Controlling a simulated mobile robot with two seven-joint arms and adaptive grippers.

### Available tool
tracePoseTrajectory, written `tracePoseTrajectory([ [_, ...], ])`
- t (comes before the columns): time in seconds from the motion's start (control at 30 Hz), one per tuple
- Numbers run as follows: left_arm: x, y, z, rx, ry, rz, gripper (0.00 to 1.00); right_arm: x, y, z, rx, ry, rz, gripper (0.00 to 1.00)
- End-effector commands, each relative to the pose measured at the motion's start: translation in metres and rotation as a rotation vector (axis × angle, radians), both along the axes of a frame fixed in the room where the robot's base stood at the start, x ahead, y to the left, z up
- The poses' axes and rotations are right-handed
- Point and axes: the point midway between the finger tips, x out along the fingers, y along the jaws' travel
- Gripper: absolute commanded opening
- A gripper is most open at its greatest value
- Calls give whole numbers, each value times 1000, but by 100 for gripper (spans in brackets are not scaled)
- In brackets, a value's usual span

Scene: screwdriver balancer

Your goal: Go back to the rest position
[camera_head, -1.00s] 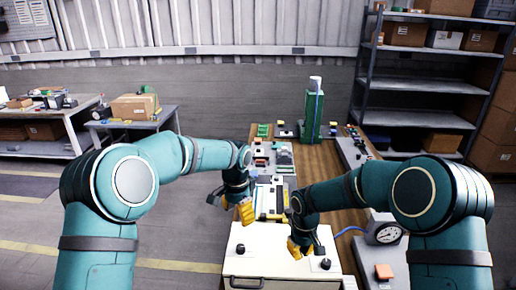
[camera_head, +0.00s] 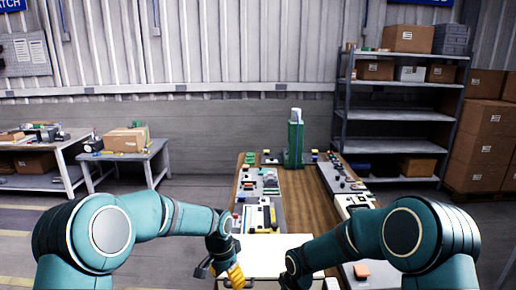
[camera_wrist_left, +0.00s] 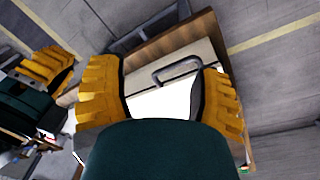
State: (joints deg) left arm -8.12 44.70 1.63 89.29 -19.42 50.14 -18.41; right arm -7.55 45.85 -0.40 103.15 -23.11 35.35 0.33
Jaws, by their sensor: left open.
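My left gripper (camera_head: 232,277) has yellow fingers and hangs at the near left corner of the workbench in the head view. In the left wrist view, its two yellow fingers (camera_wrist_left: 160,92) are spread apart with nothing between them. A white drawer front with a grey handle (camera_wrist_left: 175,70) shows beyond the fingers. My right arm (camera_head: 345,243) reaches in from the right over the near end of the bench. Its gripper fingers are below the bottom edge of the head view. A second set of yellow fingers (camera_wrist_left: 48,67) shows at the left of the wrist view.
The wooden workbench (camera_head: 313,205) carries several parts along its left and right sides and a green tower (camera_head: 294,143) at the far end. A shelf rack (camera_head: 400,116) stands at the back right. A small table with a box (camera_head: 125,140) stands at the left. Floor is clear left of the bench.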

Motion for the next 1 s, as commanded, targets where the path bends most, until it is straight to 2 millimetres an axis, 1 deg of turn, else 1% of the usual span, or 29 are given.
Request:
tracePoseTrajectory([
  [0.03, -11, 0, -26, -25, 13, 29, 64, -11, 0, -19, 27, 9, -22, 0],
  [0.17, -41, -4, -82, -103, 22, 131, 64, -39, 4, -57, 107, 16, -97, 0],
  [0.2, -53, -5, -100, -128, 27, 174, 64, -50, 5, -69, 131, 18, -126, 0],
  [0.27, -75, -6, -129, -167, 34, 248, 64, -67, 5, -88, 169, 20, -180, 0],
  [0.3, -90, -6, -147, -193, 38, 302, 64, -79, 5, -100, 192, 20, -220, 0],
  [0.37, -115, -5, -172, -225, 43, 389, 64, -98, 4, -117, 222, 18, -284, 0],
  [0.4, -132, -4, -187, -243, 48, 450, 64, -110, 3, -127, 239, 15, -328, 0],
  [0.47, -156, -1, -205, -264, 50, 540, 64, -128, 0, -141, 256, 9, -392, 0],
  [0.5, -171, 1, -215, -274, 49, 596, 64, -139, -2, -148, 264, 4, -432, 0],
  [0.6, -204, 7, -232, -287, 46, 718, 64, -162, -7, -161, 273, -7, -518, 0],
  [0.7, -228, 13, -241, -289, 41, 804, 64, -178, -13, -168, 272, -20, -579, 0],
  [0.73, -233, 14, -242, -288, 39, 820, 64, -181, -14, -169, 271, -23, -591, 0],
  [0.83, -242, 17, -244, -288, 33, 857, 64, -187, -17, -170, 268, -31, -616, 0],
  [1.0, -243, 18, -243, -289, 29, 867, 64, -188, -17, -170, 267, -33, -622, 0],
])
